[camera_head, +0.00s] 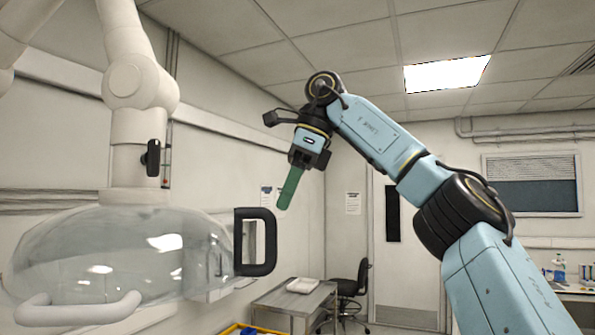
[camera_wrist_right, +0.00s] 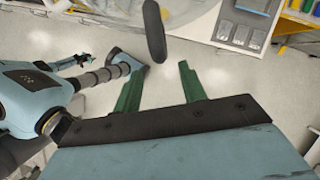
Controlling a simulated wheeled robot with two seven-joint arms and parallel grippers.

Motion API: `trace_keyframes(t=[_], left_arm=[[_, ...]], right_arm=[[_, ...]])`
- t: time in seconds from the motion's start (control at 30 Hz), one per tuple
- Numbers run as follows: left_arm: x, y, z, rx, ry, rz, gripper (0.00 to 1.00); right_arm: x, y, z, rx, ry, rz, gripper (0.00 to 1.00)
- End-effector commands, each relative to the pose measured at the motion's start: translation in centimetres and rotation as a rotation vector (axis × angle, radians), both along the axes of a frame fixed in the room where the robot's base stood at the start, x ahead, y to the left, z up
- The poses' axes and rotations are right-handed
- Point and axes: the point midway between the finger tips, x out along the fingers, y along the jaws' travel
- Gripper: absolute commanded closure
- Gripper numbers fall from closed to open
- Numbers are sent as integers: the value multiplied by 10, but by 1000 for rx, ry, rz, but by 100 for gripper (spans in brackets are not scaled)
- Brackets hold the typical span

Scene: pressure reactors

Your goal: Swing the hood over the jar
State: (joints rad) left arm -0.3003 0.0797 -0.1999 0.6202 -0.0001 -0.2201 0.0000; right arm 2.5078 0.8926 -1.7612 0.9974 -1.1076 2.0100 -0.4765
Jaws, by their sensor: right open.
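The hood (camera_head: 120,255) is a clear dome at the left of the head view, hanging from a white jointed arm. It has a black D-shaped handle (camera_head: 270,243) on its right side and a white bar handle (camera_head: 80,311) at the front. My right gripper (camera_head: 284,205) is above and slightly right of the black handle, green fingers pointing down, apart from it. In the wrist view my right gripper (camera_wrist_right: 158,82) is open and empty. A dark bar, seemingly the black handle (camera_wrist_right: 154,30), shows beyond its fingertips. I cannot make out the jar. My left gripper is not clearly seen.
A grey table (camera_head: 290,299) with a tray (camera_head: 303,285) and a black chair (camera_head: 352,292) stand behind. A yellow-edged bin (camera_head: 245,330) shows at the bottom. A bench with bottles (camera_head: 560,268) is at far right. Clear floor (camera_wrist_right: 215,60) shows in the wrist view.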

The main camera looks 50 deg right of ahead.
Motion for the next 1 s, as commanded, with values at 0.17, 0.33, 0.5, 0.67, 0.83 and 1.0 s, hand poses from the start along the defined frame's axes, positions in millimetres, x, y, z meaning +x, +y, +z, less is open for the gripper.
trace_keyframes(t=[0.17,0.33,0.5,0.67,0.83,1.0], left_arm=[[0,0,0,0,0,0,64],[0,0,0,0,0,0,64],[0,0,0,0,0,0,64],[0,0,0,0,0,-1,64],[0,0,0,0,0,0,64],[0,0,0,0,0,0,64]], right_arm=[[-6,-5,19,-2,-6,-6,59],[-8,-7,28,-1,2,-2,59],[-11,-10,36,-1,-2,-3,59],[-12,-12,39,0,-5,-5,59],[-13,-12,40,-1,-6,-4,59],[-13,-12,40,0,-6,-4,59]])
